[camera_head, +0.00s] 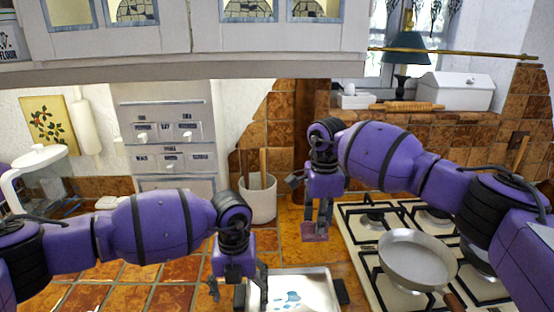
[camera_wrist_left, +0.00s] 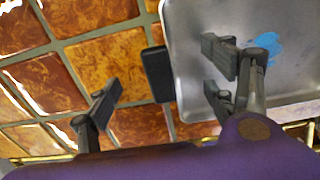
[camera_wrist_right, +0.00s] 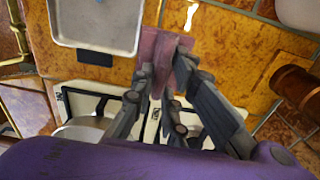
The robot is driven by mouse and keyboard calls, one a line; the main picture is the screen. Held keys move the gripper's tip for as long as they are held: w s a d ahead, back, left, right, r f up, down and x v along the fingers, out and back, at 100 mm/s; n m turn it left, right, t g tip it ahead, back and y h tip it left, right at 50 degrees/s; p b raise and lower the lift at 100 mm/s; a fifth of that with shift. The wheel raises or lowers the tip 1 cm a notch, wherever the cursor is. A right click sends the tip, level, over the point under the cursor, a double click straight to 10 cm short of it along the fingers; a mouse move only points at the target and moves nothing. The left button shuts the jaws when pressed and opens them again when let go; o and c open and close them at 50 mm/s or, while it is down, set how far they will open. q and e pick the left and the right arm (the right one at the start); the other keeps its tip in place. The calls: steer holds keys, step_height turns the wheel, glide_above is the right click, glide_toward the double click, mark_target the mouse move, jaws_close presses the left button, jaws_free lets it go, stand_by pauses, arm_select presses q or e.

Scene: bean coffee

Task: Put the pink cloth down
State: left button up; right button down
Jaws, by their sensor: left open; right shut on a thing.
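The pink cloth (camera_head: 314,234) hangs from my right gripper (camera_head: 318,208), above the tiled counter between the tray and the stove. In the right wrist view, the cloth (camera_wrist_right: 156,50) is pinched between the fingertips of the right gripper (camera_wrist_right: 165,75). It appears as a small folded strip; its underside is hidden. My left gripper (camera_head: 238,288) is open and empty at the left edge of a metal tray (camera_head: 325,276). In the left wrist view, the left gripper (camera_wrist_left: 160,80) has its fingers spread, one over the tiles and one over the tray (camera_wrist_left: 290,85).
Blue marks (camera_wrist_left: 265,48) lie on the tray. A stove (camera_head: 352,240) with a pan (camera_head: 415,258) stands at the right. A white crock (camera_head: 259,202) with utensils stands behind the grippers. Bare tiles (camera_head: 292,250) show between the tray and the crock.

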stand_by(0.5)
steer(key=shift+r, duration=0.15)
glide_toward(316, 261)
step_height(316, 261, down, 5)
steer(key=shift+w+f, duration=0.15)
steer(key=shift+f, duration=0.1)
stand_by(0.4)
steer(key=c, duration=1.7)
jaws_free()
steer(key=shift+f, duration=0.1)
steer(key=shift+c, duration=0.2)
